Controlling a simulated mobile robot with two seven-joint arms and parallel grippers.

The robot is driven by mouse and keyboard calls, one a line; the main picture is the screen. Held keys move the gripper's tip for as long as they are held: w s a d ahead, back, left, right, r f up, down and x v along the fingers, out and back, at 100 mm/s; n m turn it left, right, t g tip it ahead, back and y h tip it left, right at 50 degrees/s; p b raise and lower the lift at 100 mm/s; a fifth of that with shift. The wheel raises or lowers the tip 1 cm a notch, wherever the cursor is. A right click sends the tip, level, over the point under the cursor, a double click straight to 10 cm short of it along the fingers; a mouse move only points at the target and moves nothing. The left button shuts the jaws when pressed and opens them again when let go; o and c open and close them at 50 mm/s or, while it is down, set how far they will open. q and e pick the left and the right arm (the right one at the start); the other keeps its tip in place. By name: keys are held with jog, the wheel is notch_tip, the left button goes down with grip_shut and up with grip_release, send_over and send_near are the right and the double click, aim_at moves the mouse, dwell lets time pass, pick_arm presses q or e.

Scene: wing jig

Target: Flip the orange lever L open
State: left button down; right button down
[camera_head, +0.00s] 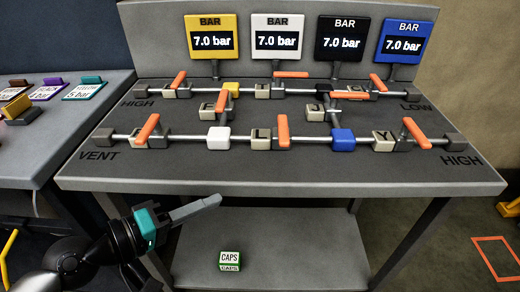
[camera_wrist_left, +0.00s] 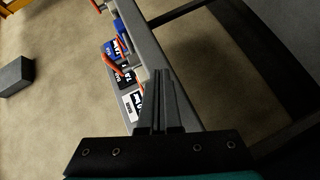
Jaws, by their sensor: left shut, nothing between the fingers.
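The valve block marked L (camera_head: 261,138) sits on the front pipe of the bench. Its orange lever L (camera_head: 283,130) is just right of the block and stands crosswise to the pipe. My left gripper (camera_head: 214,201) is in front of the bench's front edge, below and left of lever L, apart from it. Its fingers are together and empty, pointing right. In the left wrist view my left gripper (camera_wrist_left: 158,75) also shows shut, with part of the bench beyond; I cannot make out lever L there. My right gripper is not in view.
Several other orange levers stand along the two pipes, with a white block (camera_head: 218,138) and a blue block (camera_head: 343,140) flanking valve L. Gauges, such as the white gauge (camera_head: 276,42), stand behind. The bench's front edge (camera_head: 290,187) is near my gripper. A CAPS box (camera_head: 230,261) is on the lower shelf.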

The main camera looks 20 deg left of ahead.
aim_at(283, 135)
pick_arm(q)
notch_tip(283, 135, up, 8)
jog(key=a+n+t, duration=0.1)
jog(key=n+t, duration=0.1)
jog(key=n, duration=0.2)
jog(key=shift+w+a+t+h, duration=0.3)
jog(key=shift+w+a+t, duration=0.05)
jog(key=shift+w+t, duration=0.05)
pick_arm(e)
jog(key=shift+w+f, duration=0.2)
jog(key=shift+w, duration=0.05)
pick_arm(q)
jog(key=shift+w+d+f, duration=0.1)
jog(key=shift+w, duration=0.05)
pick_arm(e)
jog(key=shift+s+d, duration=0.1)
